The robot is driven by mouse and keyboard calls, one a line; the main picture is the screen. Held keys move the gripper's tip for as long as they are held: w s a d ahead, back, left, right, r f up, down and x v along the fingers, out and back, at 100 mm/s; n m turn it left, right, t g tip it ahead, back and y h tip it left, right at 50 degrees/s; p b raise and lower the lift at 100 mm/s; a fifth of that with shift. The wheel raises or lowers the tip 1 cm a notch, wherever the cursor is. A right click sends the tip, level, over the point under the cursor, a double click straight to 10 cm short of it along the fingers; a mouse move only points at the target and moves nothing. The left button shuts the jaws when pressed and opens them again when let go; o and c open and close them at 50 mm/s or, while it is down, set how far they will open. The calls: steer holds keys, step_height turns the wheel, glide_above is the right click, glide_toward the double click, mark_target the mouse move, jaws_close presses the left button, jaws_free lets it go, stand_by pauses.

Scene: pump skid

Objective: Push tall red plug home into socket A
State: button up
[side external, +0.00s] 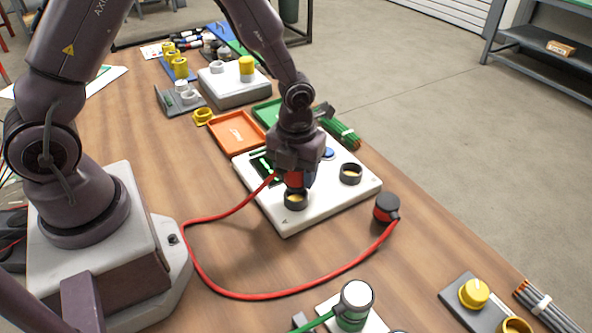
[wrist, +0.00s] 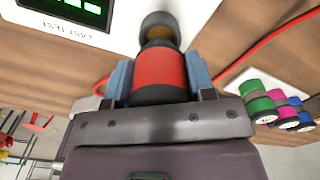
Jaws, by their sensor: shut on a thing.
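My gripper (side external: 300,180) is shut on the tall red plug (side external: 293,180), just above the white panel. In the wrist view the plug (wrist: 158,70) sits between the two blue-grey fingers, its dark nose pointing at a dark round socket. This socket A (side external: 296,200), beside the letter A on the panel, has a dark rim and a brass-coloured inside, part of which still shows. It also shows in the wrist view (wrist: 160,19). The nose is at or just short of the socket mouth; I cannot tell if it touches.
The white panel (side external: 335,202) has a second dark socket (side external: 350,174), a blue button and a green display. A red cable (side external: 262,296) loops over the table to a dark-capped red plug (side external: 387,208). An orange tray (side external: 237,133) lies behind.

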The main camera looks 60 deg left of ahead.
steer(key=shift+f, duration=1.75)
stand_by(0.4)
steer(key=o, duration=1.1)
steer(key=shift+r, duration=0.1)
step_height(320, 180, up, 13)
steer(key=shift+f, duration=0.1)
